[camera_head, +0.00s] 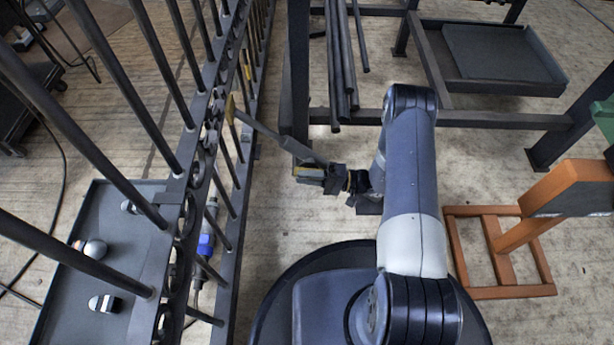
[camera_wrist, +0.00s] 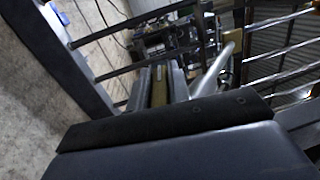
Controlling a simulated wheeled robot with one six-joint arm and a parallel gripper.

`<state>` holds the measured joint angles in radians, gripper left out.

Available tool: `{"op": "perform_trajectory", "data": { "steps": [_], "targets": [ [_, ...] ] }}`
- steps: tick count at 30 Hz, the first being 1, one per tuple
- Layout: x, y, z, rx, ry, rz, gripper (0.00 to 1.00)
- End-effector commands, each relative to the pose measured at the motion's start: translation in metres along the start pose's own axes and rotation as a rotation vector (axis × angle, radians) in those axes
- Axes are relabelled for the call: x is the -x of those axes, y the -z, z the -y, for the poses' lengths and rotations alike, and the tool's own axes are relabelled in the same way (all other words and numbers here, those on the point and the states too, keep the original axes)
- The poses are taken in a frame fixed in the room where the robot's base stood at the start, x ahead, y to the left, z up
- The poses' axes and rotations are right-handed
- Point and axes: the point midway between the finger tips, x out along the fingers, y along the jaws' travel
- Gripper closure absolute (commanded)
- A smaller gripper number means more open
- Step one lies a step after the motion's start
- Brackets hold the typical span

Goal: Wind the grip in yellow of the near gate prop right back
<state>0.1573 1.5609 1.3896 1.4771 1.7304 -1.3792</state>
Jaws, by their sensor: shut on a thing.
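The near gate prop (camera_head: 262,128) is a grey bar that sticks out from the dark barred gate (camera_head: 180,205). Its gate end is at a small yellow plate (camera_head: 230,108). My gripper (camera_head: 314,175) is at the prop's outer end, right of the gate, shut on the yellow grip (camera_head: 306,179). In the wrist view the yellow grip (camera_wrist: 160,88) shows between the two fingers of my gripper (camera_wrist: 161,82). The pale bar (camera_wrist: 213,72) runs beside them to the yellow plate (camera_wrist: 228,52). Much of the grip is hidden by the fingers.
A dark post and rack with long bars (camera_head: 341,65) stand just beyond my gripper. An orange frame (camera_head: 500,292) stands at the right. A grey tray (camera_head: 70,235) with small items lies behind the gate. Bare floor (camera_head: 262,225) lies between the gate and my base.

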Motion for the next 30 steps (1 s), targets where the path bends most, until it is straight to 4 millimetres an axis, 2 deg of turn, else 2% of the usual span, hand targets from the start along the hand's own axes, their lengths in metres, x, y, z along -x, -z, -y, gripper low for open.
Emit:
{"op": "perform_trajectory", "data": {
  "steps": [17, 18, 26, 30],
  "targets": [
    [-0.0001, -0.0007, -0.0002, -0.002, 0.036, 0.001, 1.00],
    [-0.0001, -0.0007, -0.0002, -0.002, 0.036, 0.001, 0.81],
    [-0.0002, -0.0004, -0.0001, -0.001, 0.036, 0.001, 0.60],
    [-0.0002, -0.0003, 0.0000, -0.001, 0.036, 0.001, 0.60]
  ]
}}
